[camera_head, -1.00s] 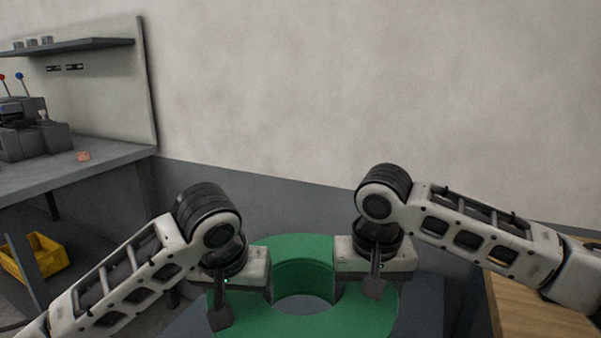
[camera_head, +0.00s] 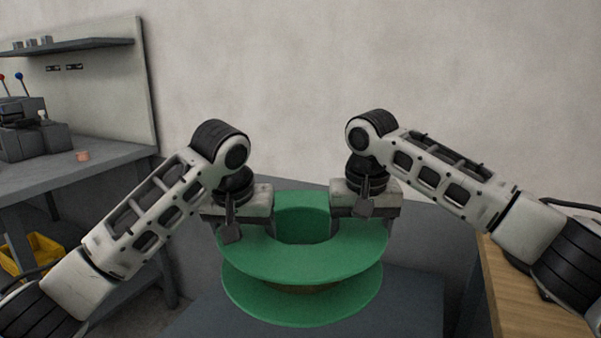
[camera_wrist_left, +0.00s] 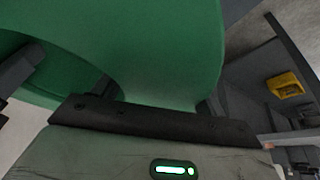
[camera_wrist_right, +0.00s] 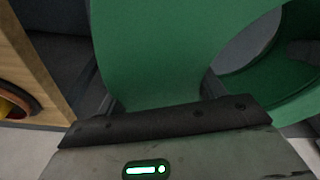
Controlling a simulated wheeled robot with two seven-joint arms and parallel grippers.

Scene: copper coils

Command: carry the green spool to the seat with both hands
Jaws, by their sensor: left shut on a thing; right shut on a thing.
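The green spool (camera_head: 300,262) is in the middle of the head view, roughly level, with its round hole facing up. Both flanges show, with a brownish strip between them at the front. My left gripper (camera_head: 236,222) is shut on the left side of its upper flange. My right gripper (camera_head: 366,205) is shut on the right side of the same flange. The flange also fills much of the left wrist view (camera_wrist_left: 165,50) and the right wrist view (camera_wrist_right: 165,50). The spool is held above a dark grey surface (camera_head: 415,300). I cannot make out the seat for certain.
A grey workbench (camera_head: 60,180) with dark equipment (camera_head: 25,130) stands at left. A yellow bin (camera_head: 42,250) sits beneath it. A wooden-topped piece (camera_head: 530,300) is at right, near my right arm. A pale wall is behind.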

